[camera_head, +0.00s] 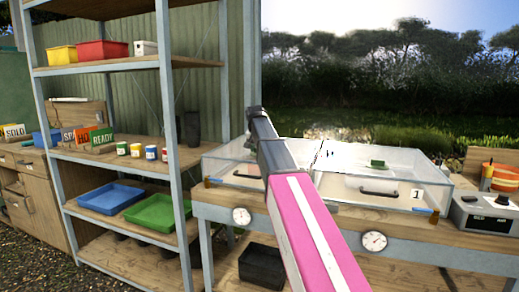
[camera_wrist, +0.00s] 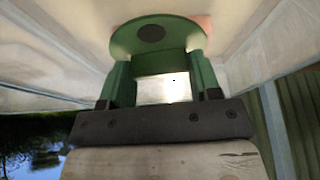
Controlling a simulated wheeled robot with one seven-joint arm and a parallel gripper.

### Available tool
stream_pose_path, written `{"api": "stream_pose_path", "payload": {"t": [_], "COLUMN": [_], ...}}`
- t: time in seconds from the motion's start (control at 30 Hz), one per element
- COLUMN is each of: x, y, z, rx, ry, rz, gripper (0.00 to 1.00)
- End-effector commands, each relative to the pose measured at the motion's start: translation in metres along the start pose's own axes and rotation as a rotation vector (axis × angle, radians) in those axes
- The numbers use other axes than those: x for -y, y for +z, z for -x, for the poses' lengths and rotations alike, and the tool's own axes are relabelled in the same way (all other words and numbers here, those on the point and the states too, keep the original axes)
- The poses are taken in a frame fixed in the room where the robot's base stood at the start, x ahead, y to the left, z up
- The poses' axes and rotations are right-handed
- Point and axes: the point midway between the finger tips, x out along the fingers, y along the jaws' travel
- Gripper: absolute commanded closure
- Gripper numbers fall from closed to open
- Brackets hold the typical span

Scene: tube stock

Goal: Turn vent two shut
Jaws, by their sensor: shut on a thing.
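In the wrist view, a round green vent knob (camera_wrist: 181,32) with a dark centre sits against a pale, see-through panel. My gripper (camera_wrist: 157,66) is shut on it, with the green sides on either side of a bright gap. In the head view, my pink arm reaches over the clear-lidded boxes, and its dark end (camera_head: 262,130) hides part of the left one; the fingers do not show there. Another green vent knob (camera_head: 377,163) stands on the lid of the right box, which bears a plate marked 1 (camera_head: 417,195). No number shows on the knob I hold.
Two round gauges (camera_head: 373,241) sit on the bench's front edge. A grey control box (camera_head: 488,216) stands at the right end. Shelves (camera_head: 110,160) with blue and green trays stand close on the left. A black crate (camera_head: 262,265) is below the bench.

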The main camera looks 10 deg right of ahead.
Motion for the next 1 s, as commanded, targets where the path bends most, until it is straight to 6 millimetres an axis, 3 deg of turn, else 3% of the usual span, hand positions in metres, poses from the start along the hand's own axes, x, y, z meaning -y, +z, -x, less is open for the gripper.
{"api": "stream_pose_path", "payload": {"t": [0.77,0.8,0.87,1.0], "x": [0.0006,0.0006,0.0006,0.0006], "y": [0.0003,0.0003,0.0003,0.0002], "z": [0.0002,0.0001,0.0001,0.0000], "rx": [0.002,0.002,0.002,0.001], "ry": [0.041,0.041,0.041,0.041], "rz": [-0.100,-0.100,-0.100,-0.099], "gripper": [0.66,0.36,0.17,0.17]}}
